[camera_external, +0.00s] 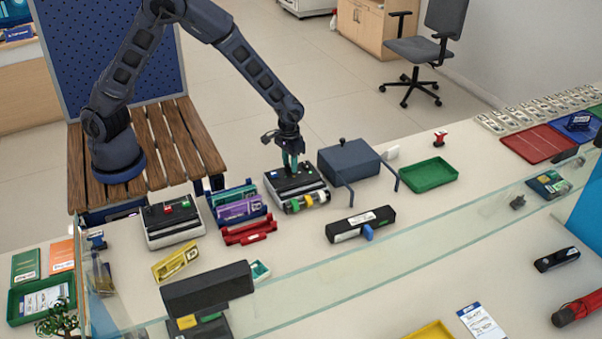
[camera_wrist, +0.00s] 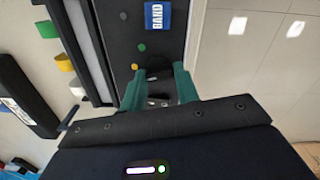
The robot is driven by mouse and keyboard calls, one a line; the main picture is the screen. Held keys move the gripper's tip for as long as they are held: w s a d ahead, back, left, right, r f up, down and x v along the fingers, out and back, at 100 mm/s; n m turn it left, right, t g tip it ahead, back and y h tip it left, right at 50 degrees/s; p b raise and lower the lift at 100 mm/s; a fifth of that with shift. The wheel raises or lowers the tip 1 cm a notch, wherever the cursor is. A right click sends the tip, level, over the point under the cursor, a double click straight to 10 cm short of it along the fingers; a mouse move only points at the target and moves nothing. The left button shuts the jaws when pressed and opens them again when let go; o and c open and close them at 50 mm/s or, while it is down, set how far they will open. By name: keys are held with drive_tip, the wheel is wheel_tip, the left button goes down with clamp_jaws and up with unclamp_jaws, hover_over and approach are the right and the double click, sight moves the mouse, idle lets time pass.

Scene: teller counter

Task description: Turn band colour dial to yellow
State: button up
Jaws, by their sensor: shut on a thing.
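The banding machine (camera_external: 306,178) is a black-topped, pale-sided box on the counter, with coloured rolls along its front. In the wrist view its dark top (camera_wrist: 115,45) carries a blue "BAND" label (camera_wrist: 153,17), a green dot (camera_wrist: 141,47), a yellow-orange dot (camera_wrist: 135,66) and a dim dark dot. My gripper (camera_external: 291,166) points down at this top. In the wrist view its teal fingers (camera_wrist: 158,80) are shut on the dark dial (camera_wrist: 156,74), which they mostly hide. I cannot tell which dot the dial points to.
A grey-blue box (camera_external: 348,163) with blue arms stands close on the right. A similar machine (camera_external: 171,221) stands to the left, past purple and green holders (camera_external: 236,208) and a red holder (camera_external: 248,231). A black bar device (camera_external: 352,226) lies in front, before a glass screen (camera_external: 340,280).

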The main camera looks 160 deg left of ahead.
drive_tip(key=shift+m, duration=1.2)
drive_tip(key=o, duration=1)
drive_tip(key=shift+r, duration=0.1)
wheel_tip(320, 180, up, 11)
drive_tip(key=shift+f, duration=0.2)
